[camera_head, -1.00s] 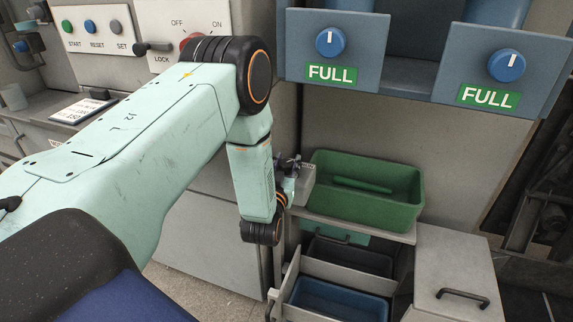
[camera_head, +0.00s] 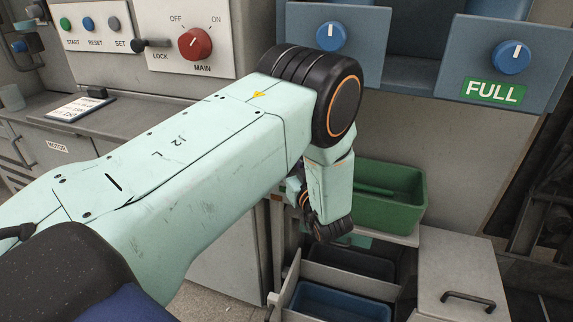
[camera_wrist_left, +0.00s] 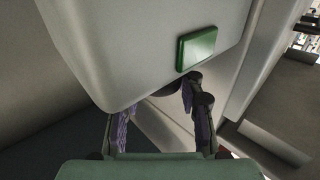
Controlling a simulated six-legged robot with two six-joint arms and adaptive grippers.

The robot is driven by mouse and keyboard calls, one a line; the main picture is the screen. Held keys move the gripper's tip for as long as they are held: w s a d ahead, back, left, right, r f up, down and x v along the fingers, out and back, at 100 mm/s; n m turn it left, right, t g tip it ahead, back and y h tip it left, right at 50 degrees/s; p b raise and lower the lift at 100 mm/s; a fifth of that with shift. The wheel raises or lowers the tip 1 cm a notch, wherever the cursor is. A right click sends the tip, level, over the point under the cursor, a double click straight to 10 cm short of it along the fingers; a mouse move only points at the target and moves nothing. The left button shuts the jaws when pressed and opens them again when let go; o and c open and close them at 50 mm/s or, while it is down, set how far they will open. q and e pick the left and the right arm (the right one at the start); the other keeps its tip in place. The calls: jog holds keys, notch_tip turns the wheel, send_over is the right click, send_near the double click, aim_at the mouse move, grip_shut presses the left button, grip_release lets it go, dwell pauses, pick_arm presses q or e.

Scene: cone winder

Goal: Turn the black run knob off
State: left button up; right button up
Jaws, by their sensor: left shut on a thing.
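In the left wrist view a dark round knob (camera_wrist_left: 174,87), which I take for the black run knob, shows below the edge of a grey housing (camera_wrist_left: 150,45) with a green rectangular piece (camera_wrist_left: 196,49) on it. My left gripper (camera_wrist_left: 160,100) is shut on this knob. The right-hand finger shows beside it, while the other fingertip is hidden behind the housing. The knob's pointer and marking do not show. In the head view my left arm hides most of its gripper and the knob. My right gripper is not in view.
The red MAIN knob (camera_head: 195,43) and black LOCK lever (camera_head: 150,44) are on a white panel at the upper left. Two blue knobs, left (camera_head: 331,36) and right (camera_head: 511,57), are above. A green tray (camera_head: 408,214) and blue bin (camera_head: 340,305) are near my arm.

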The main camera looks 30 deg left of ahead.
aim_at(290, 168)
pick_arm(q)
jog(key=shift+n+g, duration=0.3)
jog(key=shift+g, duration=0.1)
jog(key=o, duration=1.2)
jog(key=shift+v, duration=3.75)
jog(key=shift+f, duration=0.15)
jog(key=shift+d+f, duration=0.1)
